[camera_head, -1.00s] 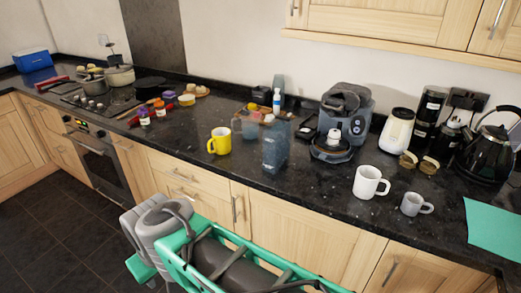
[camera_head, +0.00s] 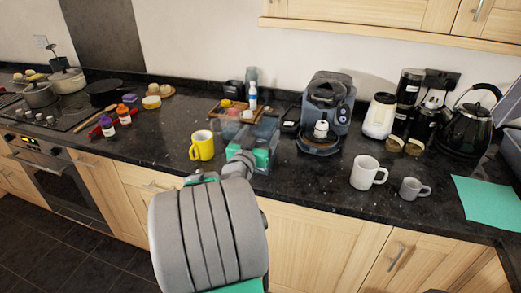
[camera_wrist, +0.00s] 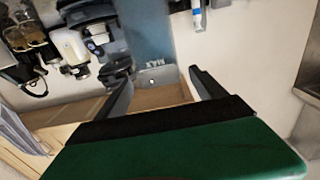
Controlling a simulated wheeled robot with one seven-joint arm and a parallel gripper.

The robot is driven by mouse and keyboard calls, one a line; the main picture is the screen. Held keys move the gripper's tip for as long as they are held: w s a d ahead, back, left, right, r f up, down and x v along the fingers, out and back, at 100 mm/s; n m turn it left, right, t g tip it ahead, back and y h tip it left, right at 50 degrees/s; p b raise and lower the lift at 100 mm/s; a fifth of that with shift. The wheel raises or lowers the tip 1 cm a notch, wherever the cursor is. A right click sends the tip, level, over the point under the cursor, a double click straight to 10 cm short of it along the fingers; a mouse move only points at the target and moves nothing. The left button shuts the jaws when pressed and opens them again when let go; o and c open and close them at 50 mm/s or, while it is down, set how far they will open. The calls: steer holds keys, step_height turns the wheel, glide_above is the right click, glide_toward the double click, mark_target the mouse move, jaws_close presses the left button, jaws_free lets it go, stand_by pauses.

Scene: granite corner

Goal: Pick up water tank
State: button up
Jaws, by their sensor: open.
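The water tank (camera_head: 269,132) is a translucent blue-grey container standing on the dark counter, left of the coffee machine. My arm hides part of its lower left in the head view. In the wrist view a blue-grey panel, which looks like the tank (camera_wrist: 146,35), shows beyond the fingers. My gripper (camera_wrist: 163,85) is open, its two dark fingers spread apart with nothing clearly held between them. In the head view my gripper is close to the tank, mostly hidden by my own arm; I cannot tell whether it touches.
The coffee machine (camera_head: 327,105) stands close right of the tank. A yellow mug (camera_head: 202,146) is to the left, and a wooden tray (camera_head: 217,111) with small items is behind. A white mug (camera_head: 365,173) and grey mug (camera_head: 411,189) stand near the front edge. Counter between them is clear.

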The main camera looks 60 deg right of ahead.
mark_target(270, 116)
steer(key=w+d+p, duration=0.1)
steer(key=d+p, duration=0.1)
steer(key=d, duration=0.5)
steer(key=shift+p, duration=0.35)
steer(key=shift+w+d, duration=0.1)
steer(key=shift+c, duration=0.4)
jaws_close()
steer(key=shift+r, duration=0.2)
